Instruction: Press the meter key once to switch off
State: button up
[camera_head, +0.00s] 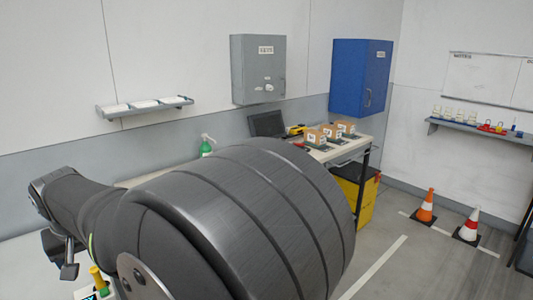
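My arm fills the middle foreground and hides much of the bench. The end of my arm is at the lower left, where a small dark part of my gripper (68,268) shows above the pale bench top. Whether its fingers are open or shut cannot be made out. Just right of it, at the bottom edge, is a small device (90,294) with a dark and teal face, partly cut off. It may be the meter, but its key cannot be made out. A yellow upright object (97,278) stands beside or behind it.
A green pump bottle (206,147) stands on the bench behind my arm. A dark monitor (267,124) and several small cartons (330,131) are farther back. Grey (258,70) and blue (360,76) cabinets hang on the wall. Two cones (426,207) stand on the floor at right.

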grip_shut()
dwell(1.4)
